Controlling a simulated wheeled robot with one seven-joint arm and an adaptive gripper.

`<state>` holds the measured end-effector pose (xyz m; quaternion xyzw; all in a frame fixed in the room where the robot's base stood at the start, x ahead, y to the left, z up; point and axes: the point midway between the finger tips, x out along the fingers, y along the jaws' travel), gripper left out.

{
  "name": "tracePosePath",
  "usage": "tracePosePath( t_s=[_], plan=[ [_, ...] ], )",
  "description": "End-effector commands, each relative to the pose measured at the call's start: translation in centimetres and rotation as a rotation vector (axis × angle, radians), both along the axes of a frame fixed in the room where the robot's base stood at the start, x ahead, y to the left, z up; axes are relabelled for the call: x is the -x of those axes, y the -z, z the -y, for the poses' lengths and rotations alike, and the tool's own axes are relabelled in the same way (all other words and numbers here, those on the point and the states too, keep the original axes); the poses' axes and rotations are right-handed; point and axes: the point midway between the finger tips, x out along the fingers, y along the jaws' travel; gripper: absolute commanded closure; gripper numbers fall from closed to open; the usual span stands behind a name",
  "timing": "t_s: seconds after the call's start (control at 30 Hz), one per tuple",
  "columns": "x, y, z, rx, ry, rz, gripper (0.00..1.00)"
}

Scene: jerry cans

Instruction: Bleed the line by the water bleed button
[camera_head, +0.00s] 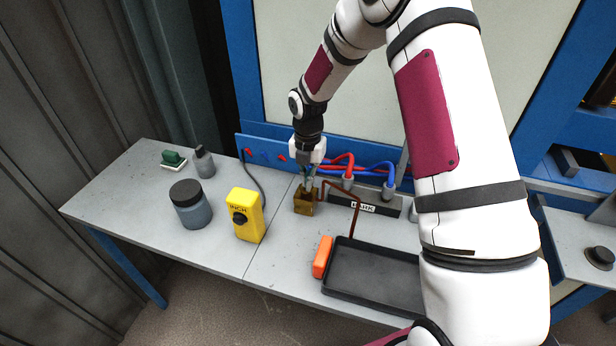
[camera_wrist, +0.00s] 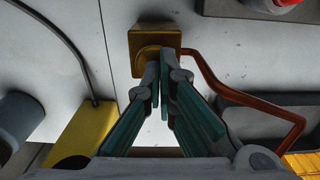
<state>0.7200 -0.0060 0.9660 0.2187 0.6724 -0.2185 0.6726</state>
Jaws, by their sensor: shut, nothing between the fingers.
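A square brass block (camera_head: 304,203) with a thin copper-brown pipe (camera_head: 340,194) stands on the grey bench, below my gripper. In the wrist view the brass block (camera_wrist: 168,38) lies just beyond the fingertips, with a round brass part (camera_wrist: 148,54) on it partly hidden by them. No label naming the water bleed button is readable, so I cannot tell whether this round part is it. My gripper (camera_head: 309,187) points down over the block, shut and empty. Its fingertips (camera_wrist: 160,74) are together and overlap the block's near edge; I cannot tell whether they touch.
A yellow box (camera_head: 246,216) marked INCH and a grey jar (camera_head: 190,206) stand left. Red hoses (camera_head: 343,160) and blue hoses (camera_head: 380,170) run behind. A black tray (camera_head: 370,281) and an orange block (camera_head: 322,257) sit in front right. The bench's left front is clear.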

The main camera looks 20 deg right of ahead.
Motion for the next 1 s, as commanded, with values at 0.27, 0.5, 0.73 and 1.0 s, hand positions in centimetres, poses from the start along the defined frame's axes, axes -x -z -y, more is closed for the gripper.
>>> tracePosePath(
  t_s=[0.27,0.5,0.73,1.0],
  plan=[
    [-0.1,1.8,0.1,0.001,0.0,-0.004,1.0],
    [0.1,2.7,0.0,-0.001,-0.001,-0.004,1.0],
    [0.2,2.8,0.0,-0.001,0.0,-0.007,1.0],
    [0.3,2.8,0.0,-0.001,0.0,-0.008,1.0]
  ],
)
